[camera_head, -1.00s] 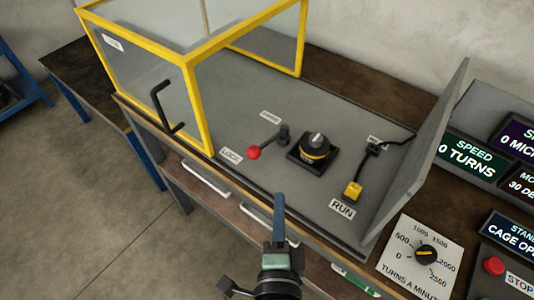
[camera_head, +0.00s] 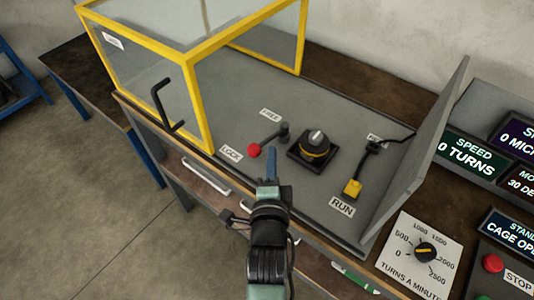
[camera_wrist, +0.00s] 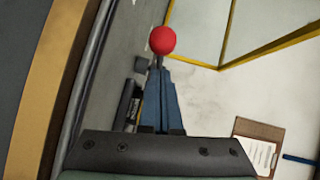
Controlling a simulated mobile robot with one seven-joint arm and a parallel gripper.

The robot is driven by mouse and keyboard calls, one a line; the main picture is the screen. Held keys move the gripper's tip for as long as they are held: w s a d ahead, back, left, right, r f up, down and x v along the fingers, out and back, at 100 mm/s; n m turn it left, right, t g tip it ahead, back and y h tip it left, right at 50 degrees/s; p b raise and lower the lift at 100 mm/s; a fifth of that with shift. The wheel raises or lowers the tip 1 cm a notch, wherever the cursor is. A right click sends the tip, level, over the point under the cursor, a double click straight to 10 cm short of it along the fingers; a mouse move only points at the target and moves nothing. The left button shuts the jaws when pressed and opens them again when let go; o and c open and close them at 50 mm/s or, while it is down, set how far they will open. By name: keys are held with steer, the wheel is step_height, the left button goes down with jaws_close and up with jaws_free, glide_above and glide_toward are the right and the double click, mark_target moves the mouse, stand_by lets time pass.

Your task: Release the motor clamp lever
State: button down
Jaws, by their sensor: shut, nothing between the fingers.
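The clamp lever is a dark arm with a red ball knob (camera_head: 254,150) on a dark pivot (camera_head: 284,130). It lies with the knob near the LOCK label (camera_head: 231,153), away from the FREE label (camera_head: 271,114). My gripper (camera_head: 272,152) is shut and empty, its blue fingers just right of the knob in the head view. In the wrist view the red knob (camera_wrist: 162,40) shows just beyond the tips of my shut gripper (camera_wrist: 157,70). I cannot tell whether they touch. The black motor (camera_head: 314,148) stands right of the lever.
The yellow-framed cage (camera_head: 205,100) with a black handle (camera_head: 164,106) stands left of the lever. A yellow-tipped lever (camera_head: 352,188) near the RUN label and an upright grey panel (camera_head: 430,150) stand on the right. The speed dial (camera_head: 425,252) is at the lower right.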

steer(key=shift+w+a+f, duration=0.2)
steer(key=shift+w+a, duration=0.35)
steer(key=shift+h+b, duration=0.3)
steer(key=shift+b, duration=0.1)
